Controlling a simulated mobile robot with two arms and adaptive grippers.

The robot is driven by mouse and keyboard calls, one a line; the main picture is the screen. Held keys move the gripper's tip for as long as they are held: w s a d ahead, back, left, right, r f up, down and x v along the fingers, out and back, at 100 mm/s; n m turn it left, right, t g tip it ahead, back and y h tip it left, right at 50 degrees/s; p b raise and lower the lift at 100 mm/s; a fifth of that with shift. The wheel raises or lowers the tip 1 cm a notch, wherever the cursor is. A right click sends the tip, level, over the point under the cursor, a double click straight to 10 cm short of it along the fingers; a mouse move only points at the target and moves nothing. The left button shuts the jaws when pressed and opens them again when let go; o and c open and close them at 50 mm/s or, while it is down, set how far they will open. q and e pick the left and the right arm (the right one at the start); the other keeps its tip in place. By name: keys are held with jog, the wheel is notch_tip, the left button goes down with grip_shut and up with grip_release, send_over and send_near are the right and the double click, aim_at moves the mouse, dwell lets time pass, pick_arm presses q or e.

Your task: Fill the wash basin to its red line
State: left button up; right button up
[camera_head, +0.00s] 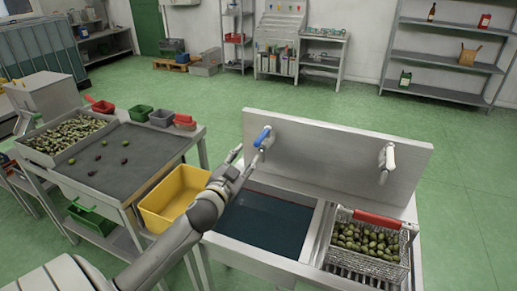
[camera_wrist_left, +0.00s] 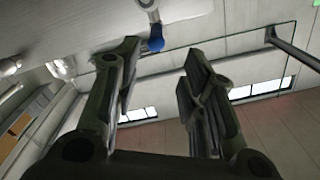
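The wash basin (camera_head: 315,232) is sunk in the left part of the steel sink unit and holds dark water (camera_head: 262,225). A thin reddish line shows faintly along its back wall, close above the water. A tap with a blue lever (camera_head: 262,136) is on the backsplash above the basin; the blue end also shows in the left wrist view (camera_wrist_left: 156,44). My left gripper (camera_head: 256,156) is just below the blue lever. In the left wrist view its fingers (camera_wrist_left: 158,62) are apart, with the blue end beyond the gap. My arm hides the tap's outlet. My right gripper is out of view.
A second tap (camera_head: 387,158) with a white lever is to the right. Below it stands a wire basket (camera_head: 365,268) of olives with a red handle (camera_head: 377,219). A yellow bin (camera_head: 175,197) and a sorting table (camera_head: 130,160) with an olive tray (camera_head: 62,137) lie left.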

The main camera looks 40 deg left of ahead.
aim_at(255, 146)
pick_arm(q)
jog(key=w+n, duration=0.3)
jog(key=w+a+n, duration=0.1)
jog(key=w+n, duration=0.3)
jog(key=w+a+n, duration=0.1)
jog(key=w+n, duration=0.2)
jog(key=n, duration=0.1)
jog(key=shift+w, duration=0.25)
dwell(0.3)
jog(key=shift+c, duration=0.4)
grip_shut()
